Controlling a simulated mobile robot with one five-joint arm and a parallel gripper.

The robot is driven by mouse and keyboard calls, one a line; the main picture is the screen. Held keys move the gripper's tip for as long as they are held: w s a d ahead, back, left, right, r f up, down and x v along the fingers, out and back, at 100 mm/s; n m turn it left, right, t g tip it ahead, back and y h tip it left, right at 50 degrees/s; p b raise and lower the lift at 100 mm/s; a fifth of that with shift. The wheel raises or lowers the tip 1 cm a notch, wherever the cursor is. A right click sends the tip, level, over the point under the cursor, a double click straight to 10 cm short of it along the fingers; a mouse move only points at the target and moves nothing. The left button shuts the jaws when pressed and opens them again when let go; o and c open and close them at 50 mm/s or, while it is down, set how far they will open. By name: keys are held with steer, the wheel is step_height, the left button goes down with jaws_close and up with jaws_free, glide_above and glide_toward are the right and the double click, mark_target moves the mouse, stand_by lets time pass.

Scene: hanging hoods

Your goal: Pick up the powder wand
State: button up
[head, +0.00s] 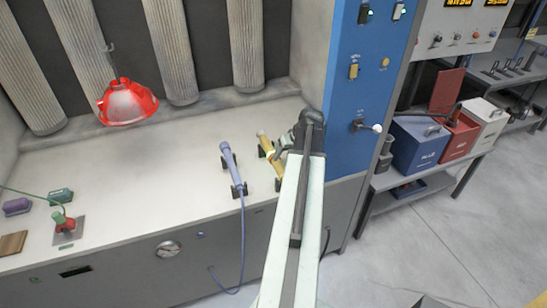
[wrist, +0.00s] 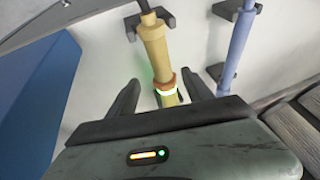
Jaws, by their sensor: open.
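Two wands lie side by side on dark cradles on the pale bench. One is yellow (head: 265,144), with a cord at its upper end in the wrist view; the other is blue-violet (head: 229,160) with a blue cord hanging over the bench front. I cannot tell by a label which is the powder wand. My gripper (wrist: 159,80) is open in the wrist view, its fingers on either side of the yellow wand (wrist: 155,48). A glowing green ring shows on that wand near the palm. Contact is not clear. The blue-violet wand (wrist: 237,45) is right of the fingers.
A red hood (head: 128,103) hangs from a hook above the bench (head: 130,170). A blue control cabinet (head: 358,90) stands close on the right of my arm. Blue, red and white boxes sit on a shelf further right. The bench middle is clear.

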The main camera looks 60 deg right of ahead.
mark_target(279, 163)
steer(key=b+x, duration=0.5)
steer(key=x, duration=0.2)
steer(key=shift+a+f+b, duration=0.1)
steer(key=shift+f+b, duration=0.1)
steer(key=shift+b, duration=0.15)
steer(key=shift+r, duration=0.2)
jaws_close()
